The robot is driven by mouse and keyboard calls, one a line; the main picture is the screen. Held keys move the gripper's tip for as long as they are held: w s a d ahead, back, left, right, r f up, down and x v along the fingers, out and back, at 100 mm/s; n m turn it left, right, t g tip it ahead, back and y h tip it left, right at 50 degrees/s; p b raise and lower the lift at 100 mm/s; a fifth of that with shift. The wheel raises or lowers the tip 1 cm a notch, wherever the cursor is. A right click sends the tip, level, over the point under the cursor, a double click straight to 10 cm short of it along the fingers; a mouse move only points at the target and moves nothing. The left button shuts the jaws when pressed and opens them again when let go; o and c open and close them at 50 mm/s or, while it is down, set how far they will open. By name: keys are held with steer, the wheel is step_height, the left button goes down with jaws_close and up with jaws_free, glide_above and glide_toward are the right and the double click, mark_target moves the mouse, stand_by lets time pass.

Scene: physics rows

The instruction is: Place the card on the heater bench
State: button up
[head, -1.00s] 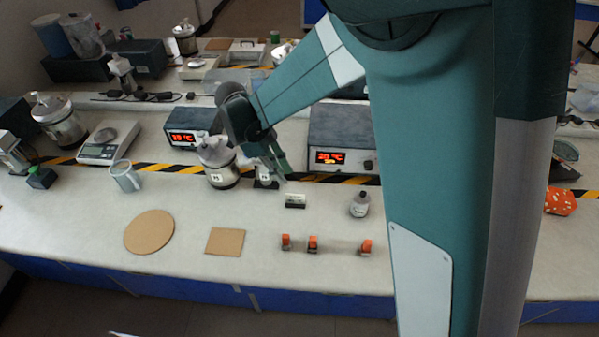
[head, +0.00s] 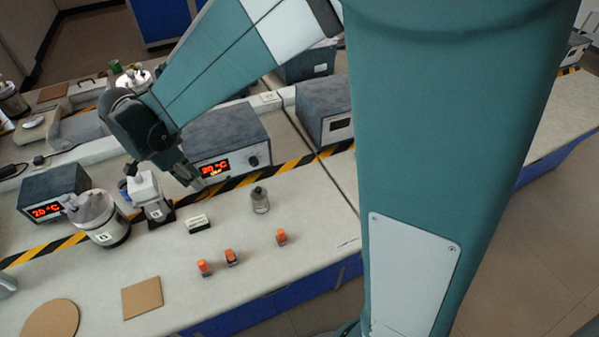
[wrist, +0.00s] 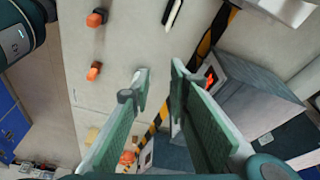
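A small white card-like piece with a black edge (head: 198,223) lies on the bench top in front of my gripper; I cannot tell if it is one part or a card in a holder. Its edge also shows at the top of the wrist view (wrist: 172,12). A dark grey heater box with a lit red display (head: 225,142) stands behind and right of it; it also shows right of my fingers in the wrist view (wrist: 240,95). My gripper (head: 190,180) is above the bench by the heater's front left. Its fingers (wrist: 160,72) are apart with nothing between them.
A white-topped bottle (head: 150,195) and a metal canister (head: 100,217) stand left of my gripper. A small bottle (head: 260,200) stands right. Several orange-topped pieces (head: 231,257), a square brown mat (head: 142,298) and a round one (head: 50,320) lie nearer. A second display box (head: 52,193) stands left.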

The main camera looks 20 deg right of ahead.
steer(key=s+d+r+n+t+y, duration=0.1)
steer(key=s+d+r+n, duration=0.25)
steer(key=d, duration=0.35)
steer(key=s+d+r+n+t+y, duration=0.1)
steer(key=s+d+r+n, duration=0.3)
steer(key=d, duration=0.3)
steer(key=s+d+r+n+t, duration=0.3)
steer(key=s+d+n, duration=0.3)
steer(key=s+d, duration=0.4)
steer(key=shift+s+d+n+t+y, duration=0.4)
steer(key=shift+s+t, duration=0.3)
steer(key=shift+s, duration=0.15)
